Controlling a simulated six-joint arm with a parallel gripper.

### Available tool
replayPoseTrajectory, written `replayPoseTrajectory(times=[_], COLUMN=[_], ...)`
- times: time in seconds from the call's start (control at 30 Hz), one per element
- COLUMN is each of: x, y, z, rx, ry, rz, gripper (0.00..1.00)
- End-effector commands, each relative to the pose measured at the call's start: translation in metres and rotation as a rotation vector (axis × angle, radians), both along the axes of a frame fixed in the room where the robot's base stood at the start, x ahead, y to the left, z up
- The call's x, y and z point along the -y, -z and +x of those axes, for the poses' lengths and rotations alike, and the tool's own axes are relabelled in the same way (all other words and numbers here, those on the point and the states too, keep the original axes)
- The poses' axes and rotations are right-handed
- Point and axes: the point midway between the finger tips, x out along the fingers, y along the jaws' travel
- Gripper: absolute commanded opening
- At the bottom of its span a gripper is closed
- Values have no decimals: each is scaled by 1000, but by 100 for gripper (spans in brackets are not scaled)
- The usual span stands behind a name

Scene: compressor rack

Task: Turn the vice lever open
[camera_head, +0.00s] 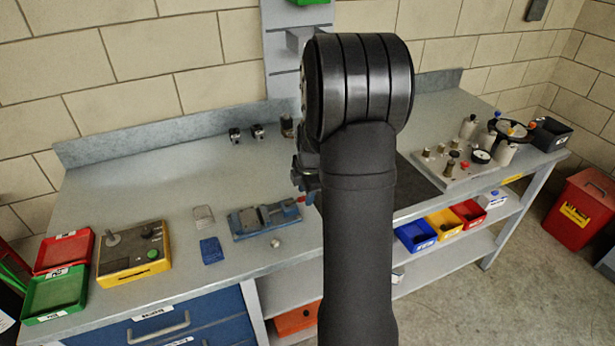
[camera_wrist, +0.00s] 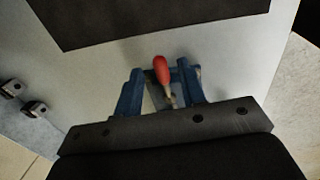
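The blue-grey vice (camera_head: 262,220) lies on the bench left of my arm in the head view. A small red lever end (camera_head: 302,199) shows at its right end, partly hidden by my arm. In the wrist view the red lever handle (camera_wrist: 162,70) on a metal rod shows between the two blue fingers of my gripper (camera_wrist: 160,68). The fingers are apart, with a gap visible on each side of the handle. In the head view my gripper (camera_head: 304,176) is mostly hidden behind my arm, near the lever end. I cannot tell the handle's depth between the fingers.
A yellow control box (camera_head: 133,252) and red and green trays (camera_head: 56,291) stand at the left. A blue pad (camera_head: 211,250) and small round knob (camera_head: 276,243) lie near the vice. A dark mat (camera_head: 418,190) and a fixture plate (camera_head: 461,171) are right of my arm.

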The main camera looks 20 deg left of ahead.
Motion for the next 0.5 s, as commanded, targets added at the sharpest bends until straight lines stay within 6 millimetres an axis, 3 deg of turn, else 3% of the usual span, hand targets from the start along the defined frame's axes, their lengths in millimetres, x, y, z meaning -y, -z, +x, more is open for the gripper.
replayPoseTrajectory(times=[0.17, 0.5], x=[4, 16], y=[-29, -112], z=[-3, -15], rx=[6, 6], ry=[0, 0], rz=[3, 4], gripper=[37, 37])
